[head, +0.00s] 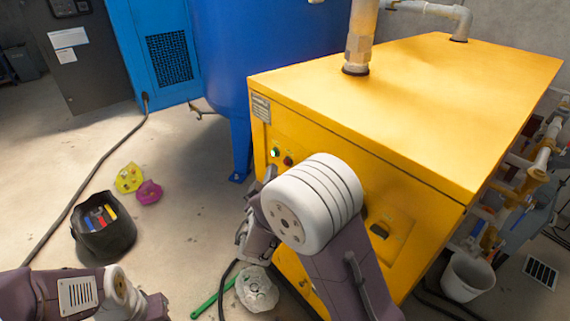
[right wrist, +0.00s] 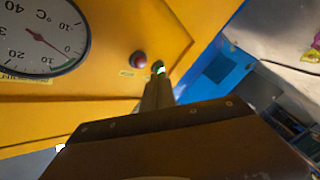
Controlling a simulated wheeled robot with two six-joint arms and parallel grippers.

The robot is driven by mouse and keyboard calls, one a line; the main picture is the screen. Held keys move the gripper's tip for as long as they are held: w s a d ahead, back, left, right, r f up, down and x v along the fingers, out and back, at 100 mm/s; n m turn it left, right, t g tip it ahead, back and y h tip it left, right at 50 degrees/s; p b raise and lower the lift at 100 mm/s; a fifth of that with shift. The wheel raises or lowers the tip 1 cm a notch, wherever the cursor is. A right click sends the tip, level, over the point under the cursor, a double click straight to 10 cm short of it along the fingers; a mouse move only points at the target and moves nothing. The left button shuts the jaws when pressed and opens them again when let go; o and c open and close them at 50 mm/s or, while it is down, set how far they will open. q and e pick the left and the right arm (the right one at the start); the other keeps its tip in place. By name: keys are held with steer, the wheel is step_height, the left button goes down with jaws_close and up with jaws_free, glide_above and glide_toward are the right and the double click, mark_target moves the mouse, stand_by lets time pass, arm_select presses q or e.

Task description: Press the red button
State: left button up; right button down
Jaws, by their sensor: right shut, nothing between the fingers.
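The red button (head: 288,160) is a small dark red knob on the front of the yellow machine (head: 430,110), right of a lit green button (head: 275,152). In the right wrist view the red button (right wrist: 138,59) stands out from the panel, left of the green light (right wrist: 158,67). My right gripper (head: 270,173) is shut and empty, just below the buttons. In the right wrist view its fingertips (right wrist: 158,78) point toward the green light and sit right of the red button; I see no contact with the red button. Part of my left arm shows low left; its gripper is out of view.
A dial gauge (right wrist: 40,35) is on the panel. A blue tank (head: 250,60) stands behind the machine. A black bag (head: 104,235), yellow and pink items, a cable and a white bucket (head: 467,276) are on the floor.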

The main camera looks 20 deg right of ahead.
steer(key=shift+w+d, duration=0.2)
steer(key=shift+d, duration=0.35)
stand_by(1.6)
steer(key=shift+w+d+b, duration=0.1)
steer(key=shift+d+b, duration=0.3)
steer(key=shift+b, duration=0.35)
